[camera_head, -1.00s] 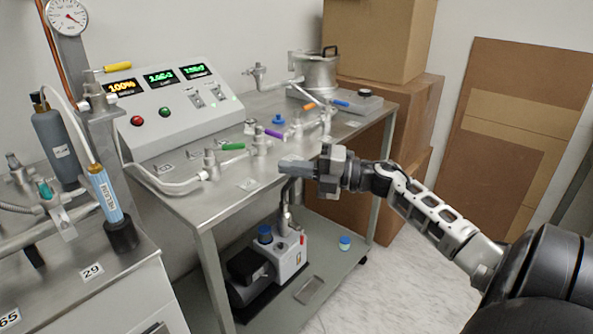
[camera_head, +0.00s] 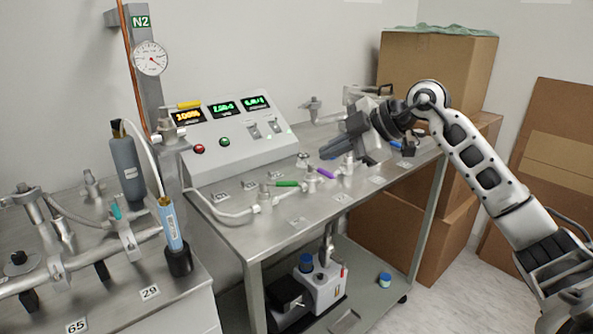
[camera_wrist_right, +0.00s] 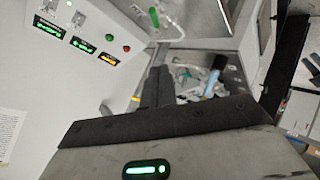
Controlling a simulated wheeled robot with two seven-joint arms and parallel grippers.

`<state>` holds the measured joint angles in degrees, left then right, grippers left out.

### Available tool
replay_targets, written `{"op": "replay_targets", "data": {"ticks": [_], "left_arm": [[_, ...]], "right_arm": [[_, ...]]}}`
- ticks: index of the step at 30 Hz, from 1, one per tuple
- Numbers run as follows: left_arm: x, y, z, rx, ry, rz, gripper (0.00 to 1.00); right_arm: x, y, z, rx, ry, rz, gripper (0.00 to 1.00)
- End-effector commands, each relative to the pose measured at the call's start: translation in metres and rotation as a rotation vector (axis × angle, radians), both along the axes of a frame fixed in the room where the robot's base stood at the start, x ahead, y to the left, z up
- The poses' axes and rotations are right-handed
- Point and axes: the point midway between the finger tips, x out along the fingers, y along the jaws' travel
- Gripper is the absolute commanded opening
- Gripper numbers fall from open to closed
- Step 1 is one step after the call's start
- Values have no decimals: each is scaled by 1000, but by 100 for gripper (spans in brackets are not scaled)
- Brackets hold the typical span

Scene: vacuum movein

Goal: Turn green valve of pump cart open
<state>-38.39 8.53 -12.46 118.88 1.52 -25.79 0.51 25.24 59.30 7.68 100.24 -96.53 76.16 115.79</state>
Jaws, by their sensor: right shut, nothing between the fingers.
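The pump cart (camera_head: 236,238) is a steel table with piping on top. The green valve handle (camera_head: 287,183) lies roughly level along the front pipe, left of a purple handle (camera_head: 327,174). The green handle also shows at the top of the right wrist view (camera_wrist_right: 154,17), beyond my fingers. My right gripper (camera_head: 330,149) is shut and empty. It hangs above the cart top, up and to the right of the green handle, and appears apart from it. Part of the piping behind the gripper is hidden. My left gripper is not in view.
A control box (camera_head: 235,148) with lit displays stands behind the green valve. A pump (camera_head: 322,285) sits on the lower shelf. A bench with pipes and a blue cylinder (camera_head: 170,225) is at left. Cardboard boxes (camera_head: 437,68) stand at right. Room above the cart's front edge is free.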

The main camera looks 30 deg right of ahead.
Motion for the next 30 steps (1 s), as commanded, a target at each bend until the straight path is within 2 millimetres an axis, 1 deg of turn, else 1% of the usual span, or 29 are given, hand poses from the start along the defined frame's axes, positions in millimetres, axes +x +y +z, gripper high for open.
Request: {"op": "replay_targets", "data": {"ticks": [3, 8, 12, 18, 19, 21, 24, 30], "left_arm": [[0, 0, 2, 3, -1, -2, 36], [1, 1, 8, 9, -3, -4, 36], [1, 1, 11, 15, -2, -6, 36], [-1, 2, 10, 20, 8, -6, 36], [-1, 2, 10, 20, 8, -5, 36], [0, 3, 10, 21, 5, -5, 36], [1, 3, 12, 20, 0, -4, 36], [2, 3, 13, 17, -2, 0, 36]], "right_arm": [[4, 1, -1, 9, 11, -23, 0], [20, 11, -12, 12, 10, -20, 0], [41, 24, -30, 15, 10, -20, 0], [71, 41, -55, 12, 11, -19, 0], [74, 41, -59, 12, 11, -20, 0], [78, 35, -70, 12, 12, -23, 0], [84, 31, -81, 11, 11, -22, 0], [89, 28, -90, 9, 9, -21, 0]]}}
